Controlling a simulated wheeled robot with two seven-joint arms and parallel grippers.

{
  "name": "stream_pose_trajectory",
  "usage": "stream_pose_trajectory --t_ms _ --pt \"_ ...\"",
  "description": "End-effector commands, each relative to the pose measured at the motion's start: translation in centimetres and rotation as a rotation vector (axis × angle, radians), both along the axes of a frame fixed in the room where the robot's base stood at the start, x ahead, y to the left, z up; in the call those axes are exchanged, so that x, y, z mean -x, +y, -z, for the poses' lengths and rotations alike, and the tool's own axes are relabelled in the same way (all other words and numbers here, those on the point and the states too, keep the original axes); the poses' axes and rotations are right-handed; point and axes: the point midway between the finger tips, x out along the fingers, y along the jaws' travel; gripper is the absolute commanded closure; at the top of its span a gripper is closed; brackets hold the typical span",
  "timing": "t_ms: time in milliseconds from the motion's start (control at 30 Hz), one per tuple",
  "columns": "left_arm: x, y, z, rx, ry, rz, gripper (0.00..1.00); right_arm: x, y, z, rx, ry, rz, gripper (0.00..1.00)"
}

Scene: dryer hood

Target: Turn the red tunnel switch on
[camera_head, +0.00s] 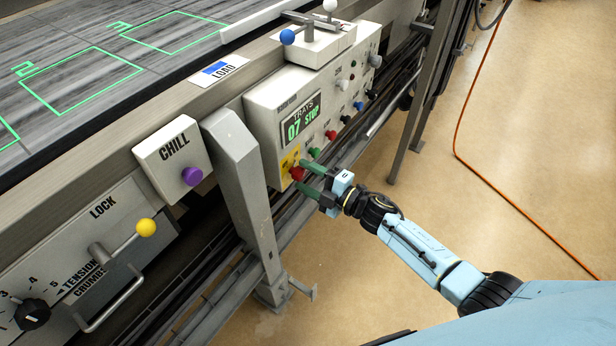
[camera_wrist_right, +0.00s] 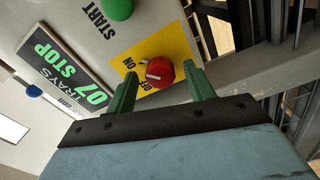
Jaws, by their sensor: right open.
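The red switch (camera_head: 297,173) is a knob on a yellow plate at the lower left corner of the control panel (camera_head: 270,100). It also shows in the right wrist view (camera_wrist_right: 160,72), a red knob with a pale pointer mark, beside the words OFF and ON on the yellow plate. My right gripper (camera_head: 306,175) is open, with its green fingers pointing at the panel around the red knob. In the right wrist view its fingertips (camera_wrist_right: 162,78) stand on either side of the knob, with visible gaps. My left gripper is not in view.
A green START button (camera_wrist_right: 118,8) is close to the red knob. The display (camera_head: 300,118) reads TRAYS 07 STOP. A grey post (camera_head: 240,190) stands left of the panel, with a CHILL box (camera_head: 172,155) with a purple knob beyond it. Open floor lies to the right.

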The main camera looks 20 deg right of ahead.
Motion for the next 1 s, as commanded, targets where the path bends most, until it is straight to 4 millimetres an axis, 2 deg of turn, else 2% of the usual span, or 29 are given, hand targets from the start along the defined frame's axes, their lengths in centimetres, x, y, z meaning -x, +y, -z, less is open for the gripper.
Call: stream_pose_trajectory --t_ms 167,433,700,1000 --pt "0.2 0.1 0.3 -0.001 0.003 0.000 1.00 1.1 -0.8 0.1 0.001 0.003 0.000 0.47" --pt "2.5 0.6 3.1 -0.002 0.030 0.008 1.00 5.7 -4.4 0.0 0.003 0.003 0.001 0.47" --pt "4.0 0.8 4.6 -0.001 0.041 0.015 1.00 9.5 -7.4 0.0 0.001 0.002 0.000 0.47" --pt "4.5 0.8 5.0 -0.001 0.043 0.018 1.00 10.6 -8.3 0.0 0.000 0.000 0.000 0.47"
